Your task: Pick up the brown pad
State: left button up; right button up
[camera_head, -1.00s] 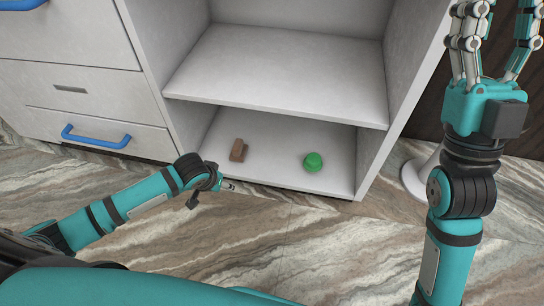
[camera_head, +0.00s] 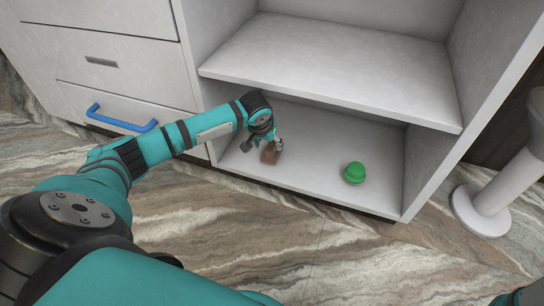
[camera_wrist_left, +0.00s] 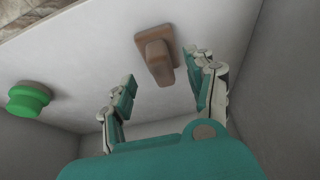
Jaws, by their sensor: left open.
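The brown pad (camera_head: 269,157) lies on the floor of the open lower compartment, near its left side. It is a brown block with a raised grip, and it also shows in the left wrist view (camera_wrist_left: 157,63). My left gripper (camera_head: 278,146) is inside the compartment over the pad and hides part of it. In the left wrist view my left gripper (camera_wrist_left: 165,88) is open, with its fingers apart and nothing between them. The pad is just beyond the fingertips, nearer the right finger. My right gripper is out of view.
A green round object (camera_head: 354,173) stands right of the pad on the compartment floor (camera_head: 320,170). The shelf board (camera_head: 330,65) is above. Drawers with a blue handle (camera_head: 122,122) are at left. A white pedestal (camera_head: 490,205) stands at right.

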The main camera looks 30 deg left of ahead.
aim_at(271, 144)
pick_arm(q)
jog(key=shift+w+a+f+b, duration=0.1)
jog(key=shift+w+b, duration=0.25)
jog(key=shift+w, duration=0.25)
jog(key=b+x, duration=0.4)
jog(key=x, duration=0.1)
jog(key=shift+w, duration=0.1)
grip_shut()
jog(key=shift+r, duration=0.2)
